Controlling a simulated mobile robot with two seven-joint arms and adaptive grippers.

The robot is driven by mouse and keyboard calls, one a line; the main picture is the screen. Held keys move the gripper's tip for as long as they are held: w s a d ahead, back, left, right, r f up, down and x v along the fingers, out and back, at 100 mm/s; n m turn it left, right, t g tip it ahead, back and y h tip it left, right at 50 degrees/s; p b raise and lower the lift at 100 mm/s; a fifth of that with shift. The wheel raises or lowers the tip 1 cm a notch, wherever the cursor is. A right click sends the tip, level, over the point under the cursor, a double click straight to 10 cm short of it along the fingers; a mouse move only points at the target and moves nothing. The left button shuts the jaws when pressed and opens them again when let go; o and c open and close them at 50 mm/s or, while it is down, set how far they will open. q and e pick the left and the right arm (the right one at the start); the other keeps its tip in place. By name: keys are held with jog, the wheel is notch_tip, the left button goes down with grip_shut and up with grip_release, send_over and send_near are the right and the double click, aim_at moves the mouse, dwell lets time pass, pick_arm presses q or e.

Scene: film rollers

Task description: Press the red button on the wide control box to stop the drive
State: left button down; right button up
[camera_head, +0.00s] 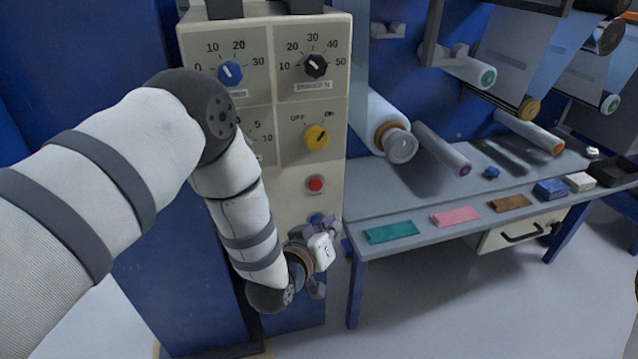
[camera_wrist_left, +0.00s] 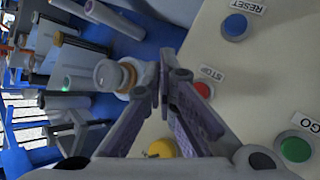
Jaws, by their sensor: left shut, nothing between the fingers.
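The cream control box (camera_head: 290,195) stands in the middle of the head view, with dials above and buttons below. Its red button (camera_head: 316,184) shows clear of my arm. In the left wrist view, the red button (camera_wrist_left: 203,90) is labelled STOP, partly behind a finger's edge. My left gripper (camera_head: 318,225) is in front of the lower panel, below the red button. In the left wrist view, its closed fingertips (camera_wrist_left: 165,60) are just left of the red button, with nothing between them. I cannot tell whether they touch the panel. My right gripper is out of view.
A blue RESET button (camera_wrist_left: 235,25), a green GO button (camera_wrist_left: 295,149) and a yellow knob (camera_wrist_left: 162,148) surround the red one. A grey bench (camera_head: 410,205) with film rollers (camera_head: 395,143) stands to the right. The grey floor in front is clear.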

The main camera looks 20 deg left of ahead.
aim_at(316, 185)
pick_arm(q)
jog(key=shift+s+a, duration=0.1)
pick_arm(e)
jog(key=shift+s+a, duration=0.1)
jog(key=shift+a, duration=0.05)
pick_arm(q)
jog(key=w+a+b, duration=0.2)
jog(key=w+a, duration=0.2)
jog(key=w, duration=0.3)
jog(key=shift+w+a, duration=0.2)
jog(key=shift+a, duration=0.2)
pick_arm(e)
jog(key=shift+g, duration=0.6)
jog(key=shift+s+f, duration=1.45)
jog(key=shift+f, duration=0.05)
pick_arm(q)
jog(key=shift+w+a+b, duration=0.25)
jog(key=shift+w+b, duration=0.05)
jog(key=shift+w, duration=0.05)
